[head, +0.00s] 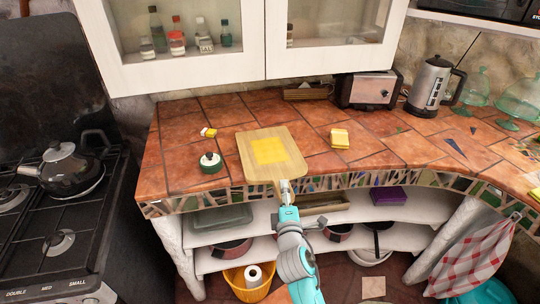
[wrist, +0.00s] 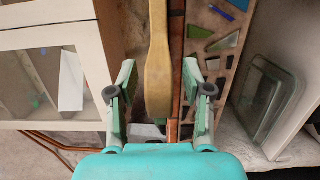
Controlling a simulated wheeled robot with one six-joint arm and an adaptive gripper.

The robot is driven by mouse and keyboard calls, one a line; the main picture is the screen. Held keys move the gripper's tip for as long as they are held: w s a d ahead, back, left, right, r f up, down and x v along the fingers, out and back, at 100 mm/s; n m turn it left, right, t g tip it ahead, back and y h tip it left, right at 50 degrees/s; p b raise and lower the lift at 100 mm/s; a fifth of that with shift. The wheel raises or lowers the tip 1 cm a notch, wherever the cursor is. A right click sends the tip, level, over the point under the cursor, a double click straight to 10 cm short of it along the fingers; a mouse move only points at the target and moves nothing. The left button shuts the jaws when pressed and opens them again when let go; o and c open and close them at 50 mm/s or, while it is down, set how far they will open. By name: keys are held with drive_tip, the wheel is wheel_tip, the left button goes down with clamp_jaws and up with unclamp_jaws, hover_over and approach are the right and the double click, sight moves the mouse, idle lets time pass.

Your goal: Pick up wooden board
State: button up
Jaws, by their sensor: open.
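The wooden board (head: 247,163) lies flat on the tiled counter, its near end reaching the counter's front edge. A yellow square (head: 268,150) shows on its top; I cannot tell whether it is a separate thing. My gripper (head: 285,186) is at the board's near end and partly hides it. In the wrist view the board (wrist: 158,70) shows edge-on, as a pale wooden strip between the two spread fingers of my gripper (wrist: 159,75). Gaps show on both sides of the board, so the gripper is open around its end and not clamped on it.
A green-and-white round container (head: 210,163) stands left of the board, and a yellow block (head: 340,138) lies to its right. The mosaic counter edge (head: 350,180) is close under my gripper. A toaster (head: 368,90) and kettle (head: 430,86) stand at the back right.

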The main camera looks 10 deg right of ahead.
drive_tip(key=shift+w+d, duration=0.2)
drive_tip(key=shift+w, duration=0.95)
clamp_jaws()
drive_tip(key=shift+r, duration=0.1)
drive_tip(key=shift+r, duration=0.1)
